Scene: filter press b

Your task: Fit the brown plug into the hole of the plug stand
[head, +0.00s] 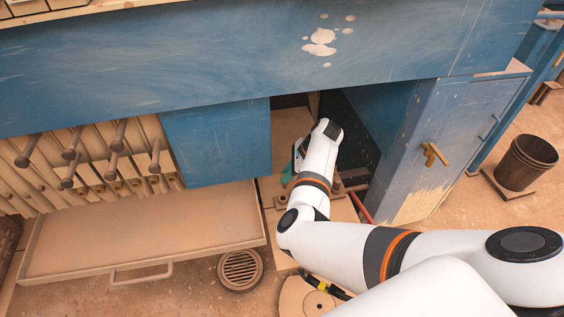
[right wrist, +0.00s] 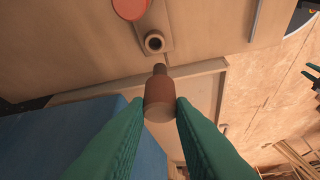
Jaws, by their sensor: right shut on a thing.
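The brown plug (right wrist: 160,92) is between the green fingers of my right gripper (right wrist: 160,108) in the right wrist view. The fingers are shut on its wide body, and its narrow tip points away from them. Beyond the tip is the plug stand (right wrist: 166,20), with a round collar and a dark hole (right wrist: 154,43). The tip appears just short of the collar and slightly to its right; I cannot tell the gap in depth. In the head view my right gripper (head: 289,173) is mostly behind my forearm, and the plug is hidden.
A blue panel (head: 215,142) and blue cabinet (head: 440,135) flank the recess where my right arm reaches. An orange-red disc (right wrist: 130,8) is close to the hole. A shallow tray (head: 150,232) lies left. Dark green prongs (right wrist: 312,76), possibly my left gripper, show at the wrist view's edge.

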